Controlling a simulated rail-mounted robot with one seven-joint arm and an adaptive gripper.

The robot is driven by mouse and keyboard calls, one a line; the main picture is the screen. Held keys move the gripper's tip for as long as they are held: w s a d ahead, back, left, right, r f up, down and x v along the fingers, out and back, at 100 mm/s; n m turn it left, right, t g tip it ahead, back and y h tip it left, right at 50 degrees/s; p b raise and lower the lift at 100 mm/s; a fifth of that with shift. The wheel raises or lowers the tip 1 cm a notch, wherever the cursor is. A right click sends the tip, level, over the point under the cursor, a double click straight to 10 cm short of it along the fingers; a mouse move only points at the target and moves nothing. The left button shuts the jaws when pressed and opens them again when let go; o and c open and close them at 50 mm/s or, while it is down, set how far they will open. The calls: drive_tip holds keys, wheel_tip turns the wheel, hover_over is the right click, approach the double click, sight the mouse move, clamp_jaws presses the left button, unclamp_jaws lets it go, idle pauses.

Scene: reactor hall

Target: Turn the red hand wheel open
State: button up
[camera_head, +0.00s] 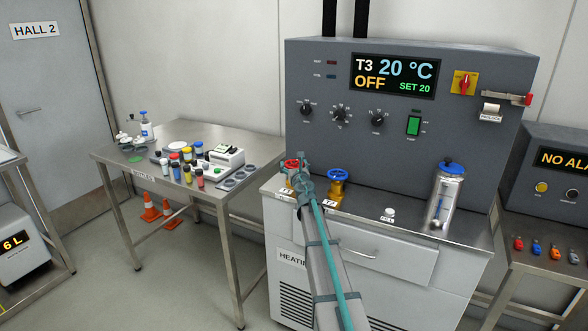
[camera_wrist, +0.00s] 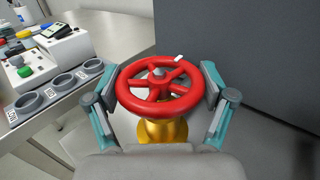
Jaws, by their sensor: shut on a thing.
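The red hand wheel (camera_wrist: 160,106) sits on a brass valve body (camera_wrist: 162,133) in the wrist view. A small white mark shows on its far rim. My gripper (camera_wrist: 159,88) has one finger on each side of the wheel, shut on its rim at left and right. In the head view the red hand wheel (camera_head: 290,164) is partly hidden behind my gripper (camera_head: 300,171), at the left end of the steel ledge of the heating unit.
A blue hand wheel (camera_head: 338,175) on a brass valve stands close to the right. A silver canister with a blue lid (camera_head: 447,190) stands farther right. The grey control panel (camera_head: 320,70) rises behind. A steel table with bottles (camera_head: 150,185) is to the left.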

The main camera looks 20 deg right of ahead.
drive_tip(key=shift+f+n+y+b, duration=0.15)
drive_tip(key=shift+n+y+b, duration=0.45)
drive_tip(key=shift+y+b, duration=0.45)
drive_tip(key=shift+w+d+n+y+b, duration=0.1)
drive_tip(key=shift+n+y+b, duration=0.7)
drive_tip(key=shift+y+b, duration=0.4)
drive_tip(key=shift+n+y+b, duration=0.5)
drive_tip(key=shift+n+y, duration=0.2)
drive_tip(key=shift+y, duration=0.35)
drive_tip(key=shift+r, duration=0.2)
drive_tip(key=o, duration=1)
drive_tip(key=shift+s+d, duration=0.25)
drive_tip(key=shift+s, duration=1.65)
drive_tip(key=shift+s+d, duration=0.2)
drive_tip(key=shift+s, duration=1.65)
